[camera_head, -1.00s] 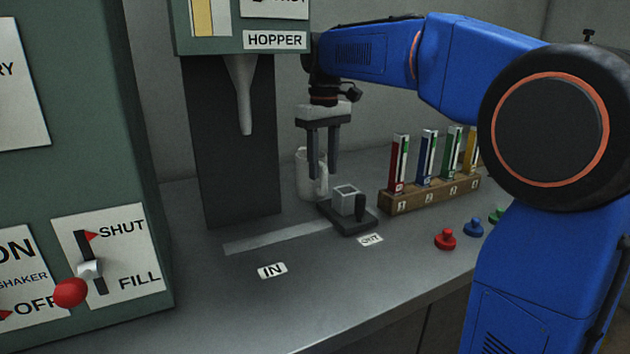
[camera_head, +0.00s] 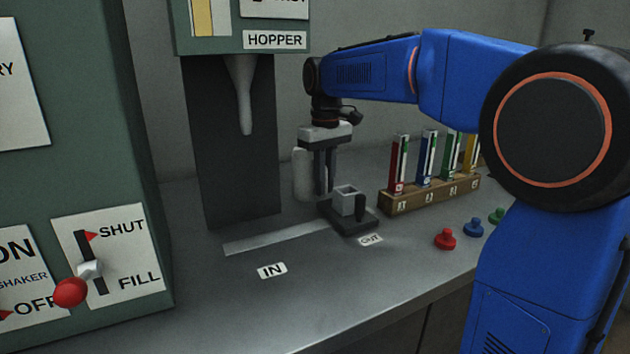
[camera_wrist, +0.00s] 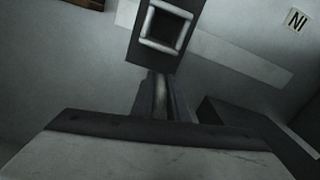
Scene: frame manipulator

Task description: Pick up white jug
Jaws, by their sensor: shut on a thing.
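The white jug (camera_head: 303,174) stands upright on the grey counter at the back, right of the dark column, in the head view. My gripper (camera_head: 325,188) points down at the jug's right side, its fingers close together and shut on it, most likely at the handle. The fingers cover that part of the jug. In the wrist view my gripper (camera_wrist: 161,98) shows a thin pale strip between its fingers; the jug's body cannot be made out there.
A grey square-topped block on a dark base (camera_head: 347,207) stands just in front of the fingers; its open square top shows in the wrist view (camera_wrist: 165,28). A wooden rack (camera_head: 430,192) with coloured tubes is at right. The hopper spout (camera_head: 243,95) hangs at left.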

